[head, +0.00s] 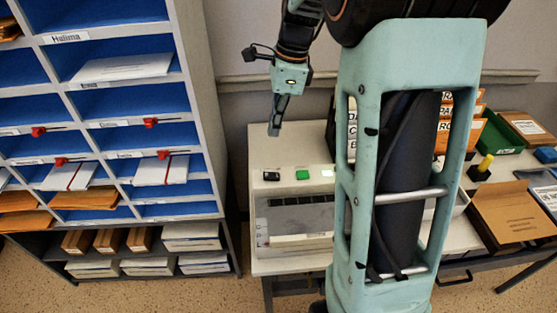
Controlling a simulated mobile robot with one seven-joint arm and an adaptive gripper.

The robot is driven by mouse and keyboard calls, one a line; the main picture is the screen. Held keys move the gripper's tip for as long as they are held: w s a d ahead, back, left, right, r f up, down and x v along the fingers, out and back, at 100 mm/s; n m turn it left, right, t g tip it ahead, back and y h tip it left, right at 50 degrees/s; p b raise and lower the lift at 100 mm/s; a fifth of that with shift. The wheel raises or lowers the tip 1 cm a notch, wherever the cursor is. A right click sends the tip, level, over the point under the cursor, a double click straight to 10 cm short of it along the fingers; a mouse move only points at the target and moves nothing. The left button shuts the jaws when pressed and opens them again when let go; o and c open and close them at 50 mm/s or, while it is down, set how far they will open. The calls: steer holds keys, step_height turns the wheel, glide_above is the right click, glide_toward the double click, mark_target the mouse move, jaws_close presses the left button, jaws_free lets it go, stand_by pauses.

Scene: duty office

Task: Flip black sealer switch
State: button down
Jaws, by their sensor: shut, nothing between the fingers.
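The black switch (271,176) sits at the left of the light top of a pale machine, likely the sealer (293,223), in the head view. A green switch (302,174) and a white one (327,173) stand in a row to its right. My gripper (274,131) is shut and empty, pointing down. In the picture it is above the black switch with a visible gap; its exact distance from the switch is hard to tell. Part of the machine's right side is hidden behind my body.
A pigeonhole shelf (205,110) with envelopes and red latches stands close on the left. On the right of the desk are an open cardboard box (512,212), a green tray (497,136) and a yellow-handled stamp (482,167). The wall is behind the machine.

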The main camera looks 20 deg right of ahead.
mark_target(264, 175)
steer(key=f, duration=0.4)
steer(key=a+f, duration=0.1)
steer(key=f, duration=0.4)
steer(key=a+f, duration=0.1)
steer(key=f, duration=0.4)
steer(key=shift+w+a+b, duration=0.25)
steer(key=shift+b, duration=0.1)
